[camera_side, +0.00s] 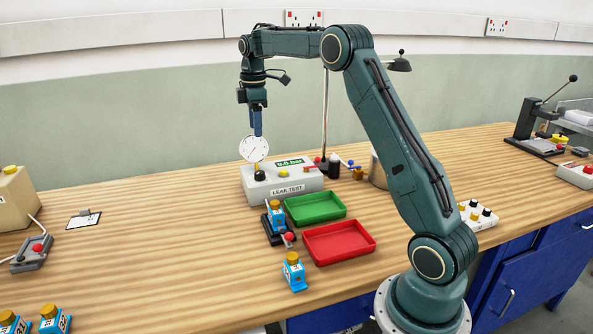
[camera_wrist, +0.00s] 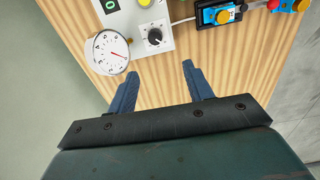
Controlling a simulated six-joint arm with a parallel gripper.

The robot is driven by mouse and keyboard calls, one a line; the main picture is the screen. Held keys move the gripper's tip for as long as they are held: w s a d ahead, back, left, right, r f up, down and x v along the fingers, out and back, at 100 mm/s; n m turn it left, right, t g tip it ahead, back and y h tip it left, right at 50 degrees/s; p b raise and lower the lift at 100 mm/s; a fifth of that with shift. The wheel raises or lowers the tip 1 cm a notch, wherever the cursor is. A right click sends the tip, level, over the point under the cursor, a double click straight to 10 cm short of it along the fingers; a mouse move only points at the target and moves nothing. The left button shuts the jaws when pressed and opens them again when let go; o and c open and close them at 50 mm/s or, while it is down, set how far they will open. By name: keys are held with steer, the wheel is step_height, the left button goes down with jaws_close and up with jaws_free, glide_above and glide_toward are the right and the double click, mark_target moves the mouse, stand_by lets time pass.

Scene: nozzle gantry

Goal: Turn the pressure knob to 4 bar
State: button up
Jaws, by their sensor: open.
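The pressure knob (camera_wrist: 154,37) is a black dial with a white pointer line on the grey leak test box (camera_side: 300,187). In the side view, a black part (camera_side: 260,175) shows below the gauge on this box. A round white gauge (camera_side: 254,149) with a red needle stands at the box's left end; it also shows in the wrist view (camera_wrist: 110,54). The box's green display (camera_side: 289,162) appears to read 0.0 bar. My gripper (camera_wrist: 161,82) is open and empty, its blue fingers apart. In the side view it points down above the box, near the gauge's top; the knob is not between the fingers.
A blue part in a black fixture (camera_side: 277,220), a green tray (camera_side: 315,207) and a red tray (camera_side: 340,243) stand in front. A lamp pole (camera_side: 325,115) rises behind.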

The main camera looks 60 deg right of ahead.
mark_target(260, 172)
steer(key=shift+w+d+f, duration=0.25)
steer(key=shift+d+f, duration=0.35)
steer(key=shift+d, duration=0.05)
step_height(260, 172, down, 14)
steer(key=shift+r, duration=0.1)
stand_by(0.5)
steer(key=c, duration=1)
